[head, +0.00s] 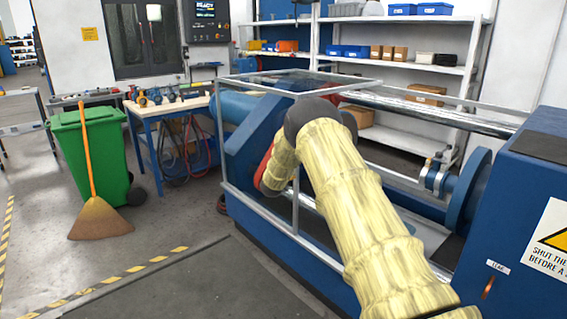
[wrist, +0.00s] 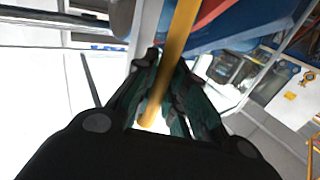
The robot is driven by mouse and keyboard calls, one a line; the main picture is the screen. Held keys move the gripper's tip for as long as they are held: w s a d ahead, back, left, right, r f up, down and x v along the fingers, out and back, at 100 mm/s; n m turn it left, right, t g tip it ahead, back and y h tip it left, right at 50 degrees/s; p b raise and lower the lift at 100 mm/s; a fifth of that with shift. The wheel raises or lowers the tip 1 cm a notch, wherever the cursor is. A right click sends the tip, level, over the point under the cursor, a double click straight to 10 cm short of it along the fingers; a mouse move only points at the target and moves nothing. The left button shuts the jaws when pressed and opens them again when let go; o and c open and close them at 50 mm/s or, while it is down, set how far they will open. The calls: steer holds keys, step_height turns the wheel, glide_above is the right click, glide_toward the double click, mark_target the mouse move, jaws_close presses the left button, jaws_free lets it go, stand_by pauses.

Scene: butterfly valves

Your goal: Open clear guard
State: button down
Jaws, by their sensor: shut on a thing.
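The clear guard (head: 300,82) is a see-through box with a thin grey metal frame, standing over the blue machine (head: 258,128) in the head view. My yellow-sleeved arm reaches across its front and hides part of it. My gripper (wrist: 167,62) is hidden behind my arm in the head view. In the wrist view its dark fingers are closed around a yellow-orange bar (wrist: 183,30), which runs from the top edge down between them. The bar looks like a handle; where it joins the guard is not clear.
A blue machine housing with a warning sign (head: 547,240) stands at the right. A green bin (head: 92,150), a broom (head: 98,215) and a workbench (head: 175,103) stand left. Shelves (head: 400,65) line the back. The floor at front left is clear.

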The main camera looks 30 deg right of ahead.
steer(key=shift+s+d, duration=0.1)
steer(key=shift+d, duration=0.1)
steer(key=c, duration=1.5)
jaws_free()
steer(key=shift+s+d, duration=0.1)
steer(key=shift+d, duration=0.05)
steer(key=shift+o, duration=0.2)
steer(key=shift+a, duration=0.35)
steer(key=v, duration=1.1)
steer(key=shift+s+a, duration=0.15)
steer(key=shift+a, duration=0.15)
steer(key=shift+f, duration=0.1)
